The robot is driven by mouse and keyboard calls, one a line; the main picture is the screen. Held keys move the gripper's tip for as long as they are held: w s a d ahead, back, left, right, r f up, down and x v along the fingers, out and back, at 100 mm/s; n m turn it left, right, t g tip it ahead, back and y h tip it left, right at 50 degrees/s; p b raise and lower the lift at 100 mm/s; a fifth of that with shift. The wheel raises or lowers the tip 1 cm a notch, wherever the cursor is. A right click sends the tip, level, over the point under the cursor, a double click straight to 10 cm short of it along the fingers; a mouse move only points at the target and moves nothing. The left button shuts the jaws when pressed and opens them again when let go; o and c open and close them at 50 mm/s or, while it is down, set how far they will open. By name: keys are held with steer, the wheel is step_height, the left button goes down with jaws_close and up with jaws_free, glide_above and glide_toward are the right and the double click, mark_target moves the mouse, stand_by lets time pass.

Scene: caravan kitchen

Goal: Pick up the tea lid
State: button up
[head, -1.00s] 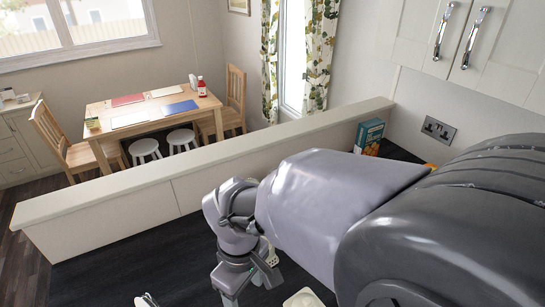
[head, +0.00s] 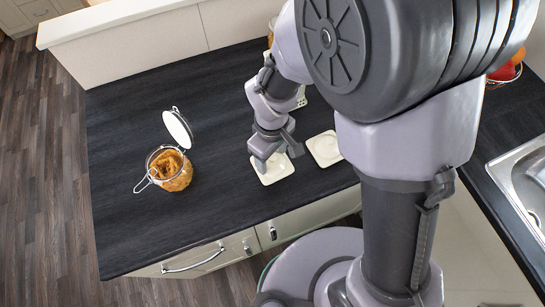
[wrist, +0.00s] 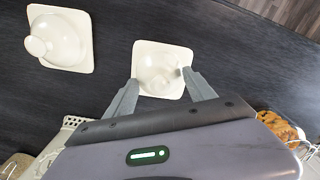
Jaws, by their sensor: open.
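Two cream, square lids with round domed middles lie on the dark worktop, with no readable label, so I cannot tell which is the tea lid. The first lid (head: 271,176) is under my gripper (head: 268,162) in the head view. In the wrist view this lid (wrist: 160,58) sits between the fingers of my gripper (wrist: 160,80), which are open on either side of it. Contact with the lid cannot be told. The second lid (head: 325,149) lies just to the right in the head view; its knob shows in the wrist view (wrist: 60,38).
An open glass jar (head: 170,168) with orange-brown contents stands to the left, its clip lid tilted up. A white perforated holder (head: 301,97) is partly hidden behind my arm. A sink (head: 525,185) is at the right.

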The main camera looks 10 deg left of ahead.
jaws_close()
stand_by(0.3)
steer(key=shift+r, duration=0.2)
